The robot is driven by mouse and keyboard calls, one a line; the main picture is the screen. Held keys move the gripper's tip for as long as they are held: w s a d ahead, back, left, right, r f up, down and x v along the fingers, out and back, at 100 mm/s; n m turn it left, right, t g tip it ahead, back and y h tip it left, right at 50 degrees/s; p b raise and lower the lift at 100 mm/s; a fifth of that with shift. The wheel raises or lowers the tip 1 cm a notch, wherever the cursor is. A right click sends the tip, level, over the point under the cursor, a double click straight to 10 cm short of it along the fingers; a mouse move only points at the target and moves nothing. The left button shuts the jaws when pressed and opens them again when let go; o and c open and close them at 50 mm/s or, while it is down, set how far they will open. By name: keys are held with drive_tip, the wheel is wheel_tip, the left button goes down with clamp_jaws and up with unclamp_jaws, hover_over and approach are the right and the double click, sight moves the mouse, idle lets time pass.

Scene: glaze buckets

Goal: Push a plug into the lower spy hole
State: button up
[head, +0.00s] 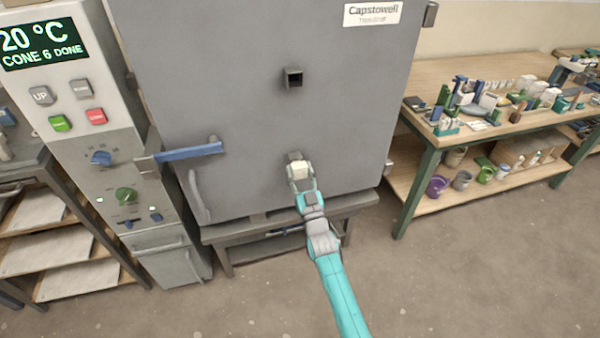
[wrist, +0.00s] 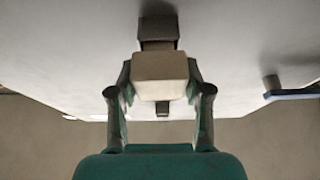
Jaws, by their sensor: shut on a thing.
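The kiln door (head: 240,110) is a large grey upright face. The upper spy hole (head: 293,79) is a square dark tube, open and empty. The lower spy hole (head: 294,156) is a similar stub lower down, mostly hidden behind a cream block-shaped plug (head: 300,171). My gripper (head: 302,184) is shut on the plug, holding it right at the lower hole. In the wrist view the plug (wrist: 160,75) sits between both fingers, its far end close to or touching the dark square stub (wrist: 158,24). I cannot tell how far in it is.
A blue door handle (head: 190,151) sticks out left of my arm. The control panel (head: 70,90) reads 20 °C, cone 6 done. A kiln stand (head: 222,235) is below. A workbench (head: 450,75) with tools and buckets stands right. The floor in front is clear.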

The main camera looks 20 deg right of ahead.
drive_tip(key=shift+w, duration=0.45)
drive_tip(key=o, duration=1.6)
drive_tip(key=shift+s, duration=4)
